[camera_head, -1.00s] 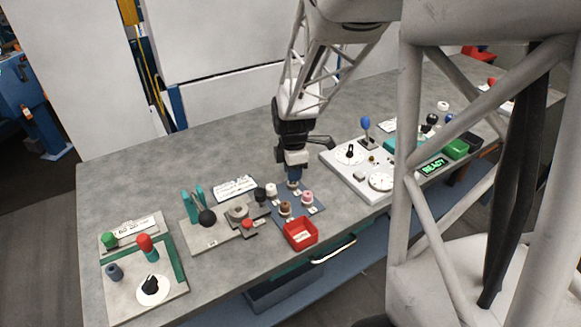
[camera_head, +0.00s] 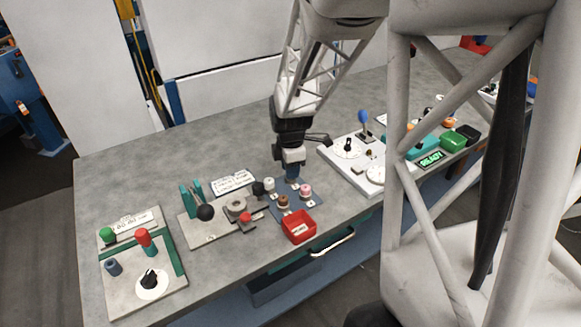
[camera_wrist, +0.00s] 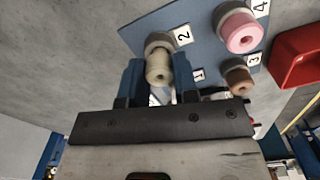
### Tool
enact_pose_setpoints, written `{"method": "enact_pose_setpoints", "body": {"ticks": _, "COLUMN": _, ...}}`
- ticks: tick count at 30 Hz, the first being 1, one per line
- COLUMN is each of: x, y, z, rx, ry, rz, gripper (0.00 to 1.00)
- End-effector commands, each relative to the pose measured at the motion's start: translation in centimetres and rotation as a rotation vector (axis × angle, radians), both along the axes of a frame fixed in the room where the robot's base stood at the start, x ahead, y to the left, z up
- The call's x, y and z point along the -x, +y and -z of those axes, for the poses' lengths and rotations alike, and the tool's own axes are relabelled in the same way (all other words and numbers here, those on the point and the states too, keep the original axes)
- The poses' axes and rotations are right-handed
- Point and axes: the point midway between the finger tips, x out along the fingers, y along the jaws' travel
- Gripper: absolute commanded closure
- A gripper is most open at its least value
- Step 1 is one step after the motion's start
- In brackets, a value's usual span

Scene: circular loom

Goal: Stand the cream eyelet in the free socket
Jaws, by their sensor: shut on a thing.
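My gripper (camera_wrist: 158,82) has blue fingers shut on the cream eyelet (camera_wrist: 159,70). The eyelet lies between the fingertips, in line with a grey ring socket (camera_wrist: 158,41) beside label 2 on the blue plate (camera_wrist: 190,17). I cannot tell whether its end is inside the socket or just above it. In the head view my gripper (camera_head: 292,177) points down at the back of the blue plate (camera_head: 310,207), and the eyelet is hidden there. A pink eyelet (camera_wrist: 241,34) stands at label 4 and a brown one (camera_wrist: 239,80) at label 3. The area by label 1 is partly hidden by my gripper.
A red bin (camera_head: 299,227) stands in front of the plate. A white spool (camera_head: 269,184) and a black one (camera_head: 258,188) stand left of it, near a grey fixture (camera_head: 205,232). A white dial panel (camera_head: 350,165) is to the right. Bare table lies behind.

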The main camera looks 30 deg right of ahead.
Motion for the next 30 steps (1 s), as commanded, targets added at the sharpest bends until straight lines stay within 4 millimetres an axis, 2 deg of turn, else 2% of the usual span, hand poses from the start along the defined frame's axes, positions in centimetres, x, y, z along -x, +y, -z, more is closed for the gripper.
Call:
{"method": "enact_pose_setpoints", "body": {"ticks": 17, "x": 0.0, "y": 0.0, "z": 0.73, "rx": 0.0, "ry": 0.001, "rz": 0.0, "gripper": 1.0}}
{"method": "enact_pose_setpoints", "body": {"ticks": 18, "x": -0.01, "y": 0.0, "z": 0.71, "rx": 0.0, "ry": 0.0, "rz": 0.0, "gripper": 0.68}}
{"method": "enact_pose_setpoints", "body": {"ticks": 23, "x": 0.0, "y": 0.0, "z": 0.71, "rx": 0.0, "ry": 0.0, "rz": 0.0, "gripper": 0.43}}
{"method": "enact_pose_setpoints", "body": {"ticks": 30, "x": 0.0, "y": 0.0, "z": 0.71, "rx": 0.0, "ry": 0.0, "rz": 0.0, "gripper": 0.42}}
